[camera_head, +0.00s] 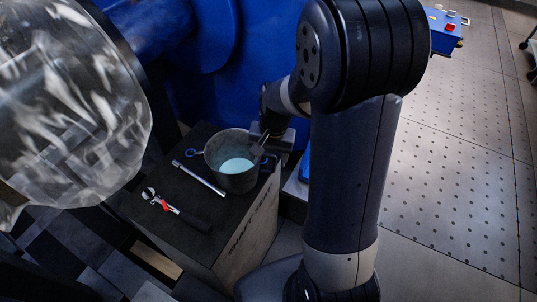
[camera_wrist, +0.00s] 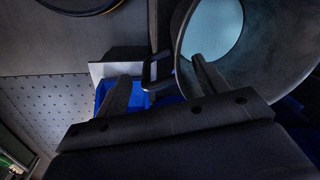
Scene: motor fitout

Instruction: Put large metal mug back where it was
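The large metal mug (camera_head: 224,178) is a dark grey, wide open vessel with a pale blue inside bottom. In the head view it stands upright on top of a dark box (camera_head: 226,238), near its right edge. My gripper (camera_head: 264,141) is at the mug's right rear side. In the wrist view my gripper (camera_wrist: 160,70) has its two fingers spread apart. The mug (camera_wrist: 285,65) fills the upper right there, and the right finger overlaps its mouth. A dark handle (camera_wrist: 155,72) shows between the fingers, with gaps on both sides. I cannot tell whether a finger touches the mug.
On the box lie a silver wrench-like bar (camera_head: 199,178) and a red-and-silver tool (camera_head: 161,202). A large blue machine (camera_head: 270,50) stands behind. A transparent wrapped cylinder (camera_head: 65,100) is at the left. The perforated floor (camera_head: 460,170) at right is mostly clear.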

